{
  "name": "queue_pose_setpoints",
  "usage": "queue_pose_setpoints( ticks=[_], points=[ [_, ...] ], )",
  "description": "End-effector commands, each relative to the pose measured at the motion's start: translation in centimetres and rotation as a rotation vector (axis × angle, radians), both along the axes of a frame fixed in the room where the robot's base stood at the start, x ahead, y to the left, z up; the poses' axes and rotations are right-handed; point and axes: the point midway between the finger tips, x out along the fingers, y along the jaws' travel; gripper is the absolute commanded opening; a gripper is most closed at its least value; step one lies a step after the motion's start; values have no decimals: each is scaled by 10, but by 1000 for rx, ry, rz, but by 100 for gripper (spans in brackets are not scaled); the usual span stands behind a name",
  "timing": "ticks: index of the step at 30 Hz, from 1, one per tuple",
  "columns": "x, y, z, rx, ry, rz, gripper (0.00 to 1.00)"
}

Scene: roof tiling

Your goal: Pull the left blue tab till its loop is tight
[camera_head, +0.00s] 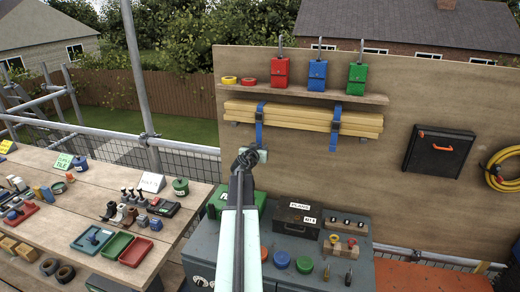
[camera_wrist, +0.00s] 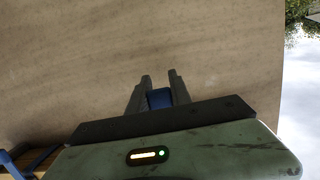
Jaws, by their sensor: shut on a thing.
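The left blue strap (camera_head: 259,125) loops around the left part of a bundle of timber boards (camera_head: 295,118) on the plywood panel. Its tab hangs down to my gripper (camera_head: 262,153), which is just below the boards. In the wrist view my gripper (camera_wrist: 160,78) has its two dark fingers shut on the blue tab (camera_wrist: 160,99). Most of the tab is hidden between the fingers and the gripper body. The right blue strap (camera_head: 335,130) hangs free farther right. I cannot tell how tight the left loop is.
A shelf (camera_head: 300,95) above the boards carries red, blue and green pouches. A grey cabinet (camera_head: 225,262) with boxes and coloured lids stands below. A wooden workbench (camera_head: 60,235) with many small parts is at left. The panel between the boards and the cabinet is mostly bare.

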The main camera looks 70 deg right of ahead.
Motion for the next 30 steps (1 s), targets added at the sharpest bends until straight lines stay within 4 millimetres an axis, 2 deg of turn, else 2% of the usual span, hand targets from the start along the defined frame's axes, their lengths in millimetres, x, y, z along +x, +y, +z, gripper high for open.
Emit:
queue_pose_setpoints(
  ticks=[3,10,11,13,20,23,30],
  points=[
    [-1,0,-7,1,0,-2,0],
    [-1,0,-6,1,0,-2,0],
    [-1,0,-6,1,0,-2,30],
    [-1,0,-6,1,0,-1,50],
    [0,0,-6,0,0,-1,50],
    [0,0,-6,0,0,-1,72],
    [0,0,-6,0,0,0,72]
  ],
)
